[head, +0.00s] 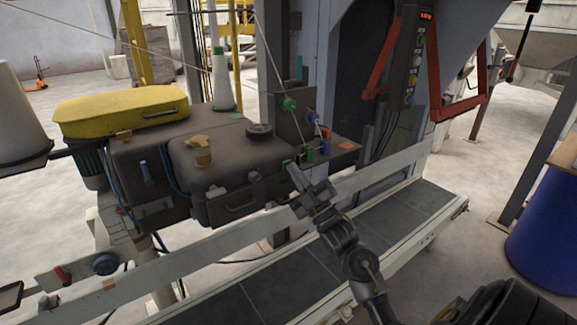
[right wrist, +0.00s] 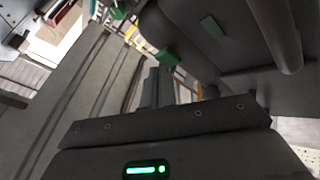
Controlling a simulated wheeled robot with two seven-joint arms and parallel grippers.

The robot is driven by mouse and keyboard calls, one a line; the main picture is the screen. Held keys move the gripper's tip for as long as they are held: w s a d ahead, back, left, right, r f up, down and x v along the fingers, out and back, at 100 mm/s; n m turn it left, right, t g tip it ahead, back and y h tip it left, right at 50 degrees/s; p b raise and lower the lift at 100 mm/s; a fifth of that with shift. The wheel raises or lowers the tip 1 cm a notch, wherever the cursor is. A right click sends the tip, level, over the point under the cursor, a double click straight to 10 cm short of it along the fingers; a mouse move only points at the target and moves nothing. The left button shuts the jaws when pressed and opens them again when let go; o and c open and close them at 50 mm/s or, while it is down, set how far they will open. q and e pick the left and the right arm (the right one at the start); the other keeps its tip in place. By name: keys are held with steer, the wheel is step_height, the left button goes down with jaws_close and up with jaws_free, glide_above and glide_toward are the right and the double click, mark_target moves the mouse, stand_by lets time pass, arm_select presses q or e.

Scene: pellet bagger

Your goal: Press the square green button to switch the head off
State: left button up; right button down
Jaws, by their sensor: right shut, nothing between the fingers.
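The bag-closing head is a dark grey machine (head: 215,165) with a yellow cover (head: 120,110) at its left. A small square green button (head: 287,165) shows at its right end, just by my right fingertips. A green block (right wrist: 168,57), seemingly this button, shows just beyond the fingers in the right wrist view. My right gripper (head: 294,172) is shut and empty, reaching up from the lower right. Its fingers (right wrist: 155,85) point at the green block. I cannot tell whether they touch it. My left gripper is not in view.
Taut threads run down to the head. A conveyor (head: 290,275) with pale rails lies below. A control panel (head: 415,60) with red guards stands behind, and a blue drum (head: 545,235) at right.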

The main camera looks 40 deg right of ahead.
steer(key=shift+s, duration=0.7)
steer(key=s+p, duration=0.1)
steer(key=s, duration=0.5)
stand_by(0.5)
